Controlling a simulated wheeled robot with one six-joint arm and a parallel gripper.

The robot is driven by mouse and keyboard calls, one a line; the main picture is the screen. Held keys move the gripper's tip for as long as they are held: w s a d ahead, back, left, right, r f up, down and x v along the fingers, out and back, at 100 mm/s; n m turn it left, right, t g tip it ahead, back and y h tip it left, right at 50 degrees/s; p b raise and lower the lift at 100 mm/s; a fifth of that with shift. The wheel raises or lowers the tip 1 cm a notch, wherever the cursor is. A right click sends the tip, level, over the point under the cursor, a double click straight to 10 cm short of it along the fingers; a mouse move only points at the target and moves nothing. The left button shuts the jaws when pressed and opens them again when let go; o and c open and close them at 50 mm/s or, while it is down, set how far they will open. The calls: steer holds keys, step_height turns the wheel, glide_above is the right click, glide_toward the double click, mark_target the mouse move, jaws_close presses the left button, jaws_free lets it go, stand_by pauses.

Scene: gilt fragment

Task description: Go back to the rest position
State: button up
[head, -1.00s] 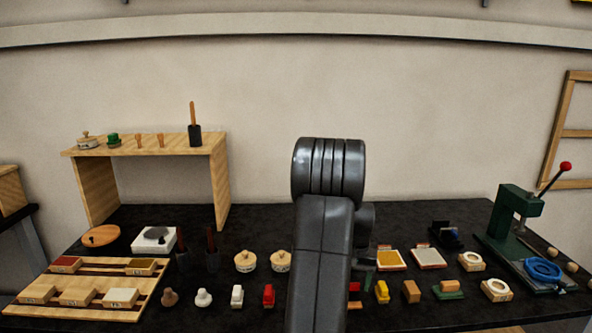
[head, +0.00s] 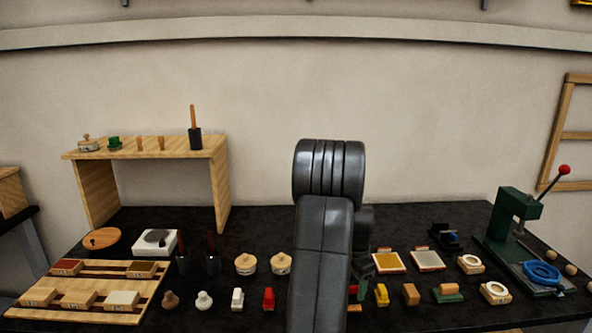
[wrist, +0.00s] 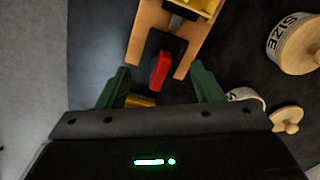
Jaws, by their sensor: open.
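My gripper (wrist: 160,70) shows in the wrist view with its two green fingers spread apart and nothing held between them. A dark block with a red part (wrist: 160,70) lies beyond and between the fingertips, in a wooden frame (wrist: 140,38). A yellowish piece (wrist: 139,101) shows low between the fingers, partly hidden by the gripper body. In the head view my dark arm rises in the middle of the bench, and my gripper is mostly hidden behind it, with a little green showing at its right side.
The black bench (head: 270,222) carries rows of small tools. A wooden shelf (head: 150,150) and slotted rack (head: 90,285) stand left. A green press (head: 510,225) with a red-knobbed lever stands right. A lidded pot marked SIZE (wrist: 292,42) is right in the wrist view.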

steer(key=m+p, duration=0.1)
steer(key=m, duration=0.3)
steer(key=shift+m, duration=0.4)
